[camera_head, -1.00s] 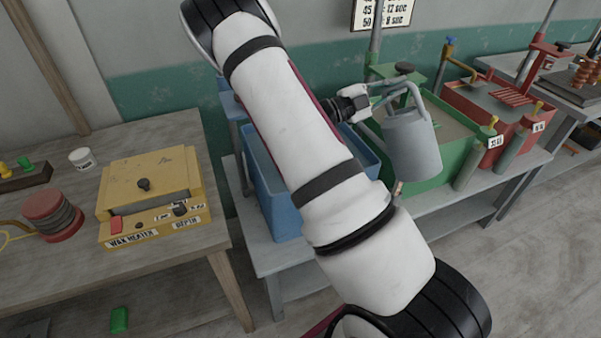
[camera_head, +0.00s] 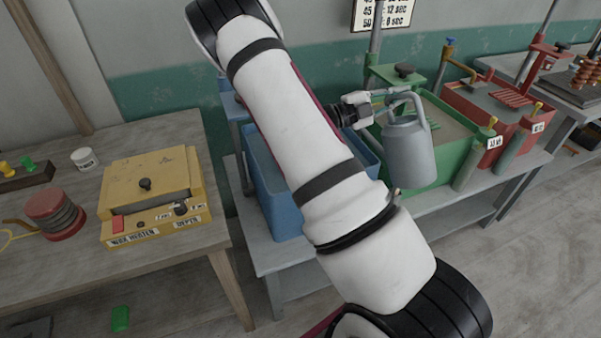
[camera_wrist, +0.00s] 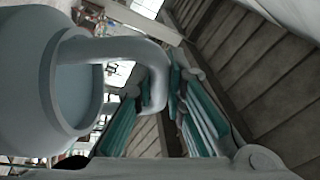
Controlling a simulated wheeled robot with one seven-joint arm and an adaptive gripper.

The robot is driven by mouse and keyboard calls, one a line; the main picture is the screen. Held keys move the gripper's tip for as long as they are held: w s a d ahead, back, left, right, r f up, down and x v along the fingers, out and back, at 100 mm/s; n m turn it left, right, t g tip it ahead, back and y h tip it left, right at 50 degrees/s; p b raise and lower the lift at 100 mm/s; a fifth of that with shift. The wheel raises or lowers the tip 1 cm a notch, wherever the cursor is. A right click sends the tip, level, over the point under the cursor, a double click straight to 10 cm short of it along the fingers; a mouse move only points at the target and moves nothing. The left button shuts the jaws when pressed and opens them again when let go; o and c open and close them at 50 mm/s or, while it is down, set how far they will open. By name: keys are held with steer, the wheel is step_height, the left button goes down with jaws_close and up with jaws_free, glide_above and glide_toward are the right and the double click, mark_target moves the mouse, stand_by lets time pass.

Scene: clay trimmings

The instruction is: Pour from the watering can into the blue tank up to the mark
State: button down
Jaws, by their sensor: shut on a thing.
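The grey watering can (camera_head: 411,155) hangs from my gripper (camera_head: 382,104) in the head view, in front of the green tank and right of the blue tank. It looks roughly upright. My gripper is shut on its handle. In the wrist view the can (camera_wrist: 25,85) fills the left side, its round opening facing the camera, and the handle runs between my fingers (camera_wrist: 165,85). The blue tank (camera_head: 275,203) stands on the low grey bench, its middle hidden behind my arm. I cannot see its mark or the level inside it.
The green tank (camera_head: 440,178) and red tank (camera_head: 497,112) stand to the right on the same bench. A wooden table (camera_head: 60,255) at left carries a yellow wax heater (camera_head: 150,195). A green piece (camera_head: 120,318) lies on the floor.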

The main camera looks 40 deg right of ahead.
steer(key=shift+s, duration=0.25)
stand_by(0.3)
steer(key=shift+s+d+f+m+p, duration=0.1)
steer(key=shift+s+f+m+p, duration=0.2)
steer(key=shift+s+f+m, duration=0.45)
steer(key=shift+w, duration=0.1)
steer(key=r+p, duration=0.1)
steer(key=s+r+m+y+p, duration=0.1)
steer(key=r, duration=0.1)
steer(key=s+r+m+p, duration=0.1)
steer(key=r, duration=0.1)
steer(key=shift+s+r, duration=0.1)
steer(key=shift+r, duration=0.15)
steer(key=shift+s+d+r+m+y+p, duration=0.15)
steer(key=shift+s+r+m+y+p, duration=0.65)
steer(key=shift+m, duration=0.45)
steer(key=shift+r, duration=0.1)
